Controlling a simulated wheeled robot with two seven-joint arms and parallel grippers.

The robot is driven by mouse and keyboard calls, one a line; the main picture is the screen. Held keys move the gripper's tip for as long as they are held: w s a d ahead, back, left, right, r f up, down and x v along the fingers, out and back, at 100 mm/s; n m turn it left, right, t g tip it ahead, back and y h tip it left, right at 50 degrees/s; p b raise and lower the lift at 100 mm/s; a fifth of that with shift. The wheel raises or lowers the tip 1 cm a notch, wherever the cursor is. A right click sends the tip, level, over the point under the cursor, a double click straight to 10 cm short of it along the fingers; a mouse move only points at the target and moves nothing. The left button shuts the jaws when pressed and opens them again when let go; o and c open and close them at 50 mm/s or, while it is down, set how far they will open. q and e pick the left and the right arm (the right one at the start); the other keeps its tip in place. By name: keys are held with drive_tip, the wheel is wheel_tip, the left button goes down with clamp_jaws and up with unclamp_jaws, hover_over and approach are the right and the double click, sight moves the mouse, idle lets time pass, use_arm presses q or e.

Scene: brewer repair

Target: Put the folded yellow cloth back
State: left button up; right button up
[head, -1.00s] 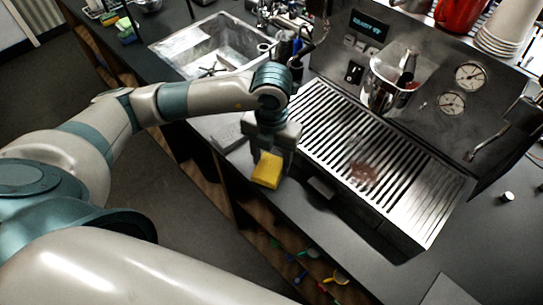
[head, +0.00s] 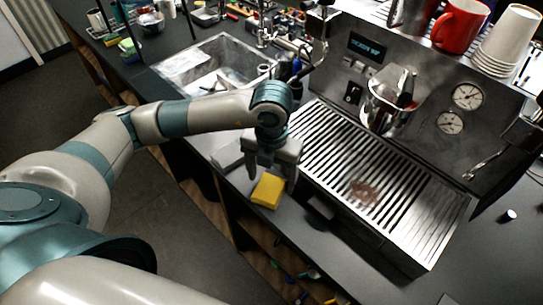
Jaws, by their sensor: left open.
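The folded yellow cloth (head: 268,190) lies on the dark counter by its front edge, just left of the espresso machine's drip tray. My left gripper (head: 267,172) is directly above and behind the cloth, pointing down. Its fingers are spread apart and it holds nothing. Whether a finger still touches the cloth is hard to tell. My right gripper is out of view.
The espresso machine's slatted drip tray (head: 375,180) has a brown stain (head: 363,193) on it. A sink (head: 215,65) is at the back left. Bare counter (head: 315,232) lies in front of the machine.

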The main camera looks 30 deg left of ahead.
sight(272, 184)
use_arm(q)
wheel_tip(272, 184, up, 11)
drive_tip(key=b, duration=0.2)
drive_tip(key=shift+b, duration=0.4)
